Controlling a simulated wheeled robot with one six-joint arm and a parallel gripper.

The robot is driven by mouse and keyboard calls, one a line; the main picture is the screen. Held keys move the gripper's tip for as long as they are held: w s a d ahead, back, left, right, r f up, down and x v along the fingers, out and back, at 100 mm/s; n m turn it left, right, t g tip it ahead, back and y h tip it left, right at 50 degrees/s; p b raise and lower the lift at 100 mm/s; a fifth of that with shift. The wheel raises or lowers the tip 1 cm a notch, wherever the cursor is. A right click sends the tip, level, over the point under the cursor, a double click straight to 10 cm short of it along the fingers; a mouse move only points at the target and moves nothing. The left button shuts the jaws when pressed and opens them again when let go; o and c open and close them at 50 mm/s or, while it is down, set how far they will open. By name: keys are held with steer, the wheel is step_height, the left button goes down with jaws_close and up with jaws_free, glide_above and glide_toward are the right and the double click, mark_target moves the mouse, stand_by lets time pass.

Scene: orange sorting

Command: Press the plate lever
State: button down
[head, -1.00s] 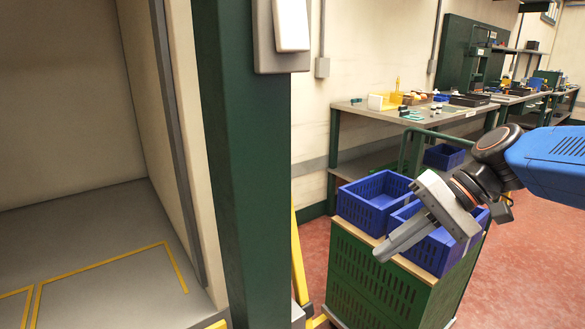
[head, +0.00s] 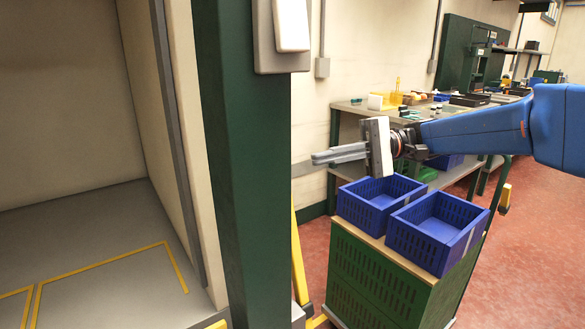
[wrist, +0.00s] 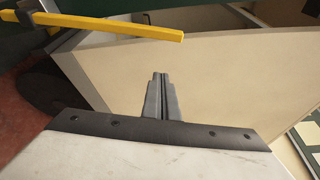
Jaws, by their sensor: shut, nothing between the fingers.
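A white lever (head: 291,22) sits on a grey plate (head: 282,61) high on the green post; the top edge of the picture cuts off the plate. My gripper (head: 313,159) is in the right half of the head view, lower than the lever and to its right. Its fingers are closed together, empty, and point left toward the post. Nothing touches them in the picture. In the wrist view the shut fingers (wrist: 161,76) show against a beige panel. I cannot make out the lever in the wrist view.
The green post (head: 240,180) stands beside a cabinet with a grey floor (head: 110,270). Two blue crates (head: 438,230) rest on a green cart (head: 385,280) below my arm. In the wrist view a yellow bar (wrist: 115,28) crosses the top. A workbench (head: 350,106) stands behind.

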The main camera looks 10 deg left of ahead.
steer(key=shift+s, duration=0.1)
steer(key=s+a, duration=0.5)
steer(key=s, duration=0.2)
steer(key=shift+s+a, duration=0.25)
stand_by(0.4)
steer(key=shift+r, duration=0.1)
steer(key=shift+s, duration=0.1)
